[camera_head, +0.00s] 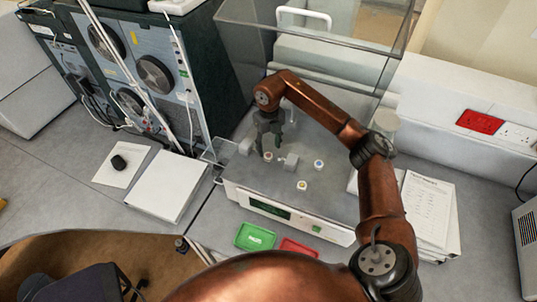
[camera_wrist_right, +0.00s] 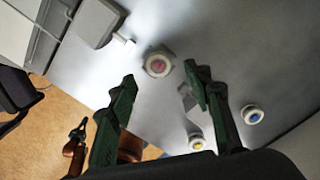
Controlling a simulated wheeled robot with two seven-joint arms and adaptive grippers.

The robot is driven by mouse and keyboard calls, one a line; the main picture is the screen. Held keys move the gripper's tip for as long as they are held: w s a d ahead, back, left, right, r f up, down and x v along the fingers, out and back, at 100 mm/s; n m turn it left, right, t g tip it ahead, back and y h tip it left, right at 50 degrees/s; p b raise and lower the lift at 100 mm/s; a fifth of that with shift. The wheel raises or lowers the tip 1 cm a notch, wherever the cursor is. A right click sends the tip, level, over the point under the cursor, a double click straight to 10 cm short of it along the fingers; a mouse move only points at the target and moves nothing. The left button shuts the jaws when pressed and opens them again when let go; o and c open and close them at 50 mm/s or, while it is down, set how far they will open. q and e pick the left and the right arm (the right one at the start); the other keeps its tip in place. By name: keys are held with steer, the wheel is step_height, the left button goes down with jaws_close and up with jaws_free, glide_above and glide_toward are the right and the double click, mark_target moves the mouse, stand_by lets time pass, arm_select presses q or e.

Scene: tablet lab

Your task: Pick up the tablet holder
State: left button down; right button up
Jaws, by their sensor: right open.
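Several grey and white parts lie on the instrument's grey top, and I cannot tell for sure which one the task calls the tablet holder. Three are small round white holders: one with a pink centre (camera_head: 268,156), one with a yellow centre (camera_head: 302,185) and one with a blue centre (camera_head: 319,164). My right gripper (camera_head: 267,145) points down, open and empty, above the pink-centred holder. In the right wrist view its fingers (camera_wrist_right: 160,75) are apart, with the pink-centred holder (camera_wrist_right: 157,65) just beyond their tips. My left gripper is not seen.
The white instrument (camera_head: 300,222) has a raised clear cover (camera_head: 320,28) behind it. Grey blocks (camera_head: 245,147) stand near the gripper. A green tray (camera_head: 255,237) and a red tray (camera_head: 298,247) lie in front. A white binder (camera_head: 168,185) lies left, papers (camera_head: 430,210) right.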

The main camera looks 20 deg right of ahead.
mark_target(268, 154)
steer(key=shift+s+a+f+p, duration=0.2)
steer(key=shift+s+f+p, duration=0.25)
steer(key=f, duration=0.1)
steer(key=w+f, duration=0.1)
steer(key=shift+w+a+f+p, duration=0.1)
steer(key=shift+f+p, duration=0.3)
steer(key=shift+d+f, duration=0.25)
steer(key=shift+f, duration=0.1)
steer(key=shift+s, duration=0.2)
steer(key=shift+w+a+f, duration=0.1)
steer(key=shift+w, duration=0.2)
steer(key=c, duration=0.5)
steer(key=shift+s, duration=0.2)
steer(key=c, duration=0.5)
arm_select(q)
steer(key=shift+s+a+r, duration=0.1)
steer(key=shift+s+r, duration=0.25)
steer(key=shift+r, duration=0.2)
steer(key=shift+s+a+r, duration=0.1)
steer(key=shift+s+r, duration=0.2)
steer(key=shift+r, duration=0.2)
arm_select(e)
steer(key=shift+w, duration=0.1)
steer(key=shift+c, duration=0.2)
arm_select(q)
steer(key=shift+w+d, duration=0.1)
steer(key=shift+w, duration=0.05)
